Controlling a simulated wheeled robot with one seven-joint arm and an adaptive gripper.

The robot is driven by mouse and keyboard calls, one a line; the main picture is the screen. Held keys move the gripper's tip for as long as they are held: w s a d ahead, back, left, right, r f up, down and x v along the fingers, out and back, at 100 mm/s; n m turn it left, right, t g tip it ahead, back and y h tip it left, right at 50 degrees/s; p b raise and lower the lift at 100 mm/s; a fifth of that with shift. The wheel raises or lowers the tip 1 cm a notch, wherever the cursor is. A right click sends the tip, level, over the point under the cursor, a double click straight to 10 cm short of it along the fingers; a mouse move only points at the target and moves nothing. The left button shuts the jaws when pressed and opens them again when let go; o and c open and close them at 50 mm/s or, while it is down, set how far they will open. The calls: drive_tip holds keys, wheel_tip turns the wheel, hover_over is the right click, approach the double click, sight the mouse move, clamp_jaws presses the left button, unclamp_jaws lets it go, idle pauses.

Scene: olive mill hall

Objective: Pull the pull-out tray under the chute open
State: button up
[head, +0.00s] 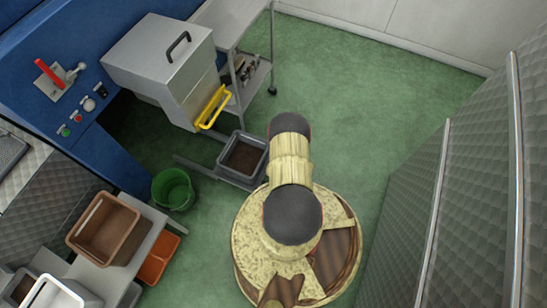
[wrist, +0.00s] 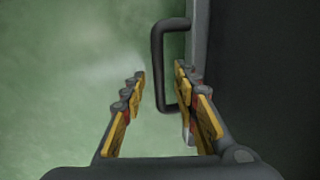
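The grey pull-out tray (head: 223,159), with dark brown stuff in it, sits low by the floor below a grey metal housing (head: 160,62) in the head view. My arm hides its right end there, and my gripper is hidden too. In the wrist view, a dark bar handle (wrist: 157,62) stands out from a grey edge (wrist: 199,40), which appears to be the tray's. My gripper (wrist: 159,76) is open, with one finger on each side of the handle's bar. I see no clear contact; whether the bar is fully between the fingertips I cannot tell.
A metal table (head: 228,18) stands behind. A green bucket (head: 173,188) stands left of the tray, with brown (head: 104,228) and orange (head: 159,257) bins below. Green floor is clear to the right, up to grey panels (head: 490,200).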

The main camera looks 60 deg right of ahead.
wheel_tip(320, 180, up, 12)
drive_tip(key=s, duration=0.2)
drive_tip(key=shift+f, duration=0.15)
idle(0.6)
drive_tip(key=shift+s+d, duration=0.1)
idle(0.5)
